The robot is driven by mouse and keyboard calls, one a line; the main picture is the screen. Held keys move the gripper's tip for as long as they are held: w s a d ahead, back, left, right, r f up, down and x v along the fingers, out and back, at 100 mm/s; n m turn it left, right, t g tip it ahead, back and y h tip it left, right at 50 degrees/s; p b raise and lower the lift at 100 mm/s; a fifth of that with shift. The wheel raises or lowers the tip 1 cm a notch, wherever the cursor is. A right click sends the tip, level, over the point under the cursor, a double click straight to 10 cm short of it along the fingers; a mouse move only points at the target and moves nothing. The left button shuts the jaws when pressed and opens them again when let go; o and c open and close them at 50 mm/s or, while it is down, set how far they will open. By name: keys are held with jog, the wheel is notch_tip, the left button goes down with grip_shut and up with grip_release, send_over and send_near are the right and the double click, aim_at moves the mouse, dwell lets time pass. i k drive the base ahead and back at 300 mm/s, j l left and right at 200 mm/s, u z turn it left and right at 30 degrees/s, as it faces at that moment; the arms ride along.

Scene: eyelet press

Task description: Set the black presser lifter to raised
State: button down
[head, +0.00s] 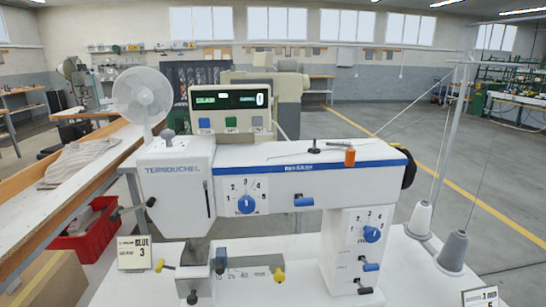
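The white sewing machine (270,178) stands in the middle of the head view. A dark lever (132,208) sticks out from the left side of its head, nearly level, its left end slightly lower. It looks like the black presser lifter, but no readable label confirms this. A narrow dark slot (208,192) runs down the head's front. My gripper is not in view.
Blue dials (246,204) (372,234) and small blue levers (304,202) sit on the machine's front. A display panel (230,105) and a white fan (142,97) stand behind. Thread cones (453,252) stand at right. A red crate (88,235) is at left.

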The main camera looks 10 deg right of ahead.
aim_at(119, 210)
jog(key=i+j+u, duration=0.25)
jog(key=j, duration=0.3)
jog(key=i+j+u, duration=0.25)
jog(key=i+j, duration=0.2)
jog(key=k+l+u, duration=0.1)
jog(key=k+l, duration=0.05)
jog(key=l, duration=0.05)
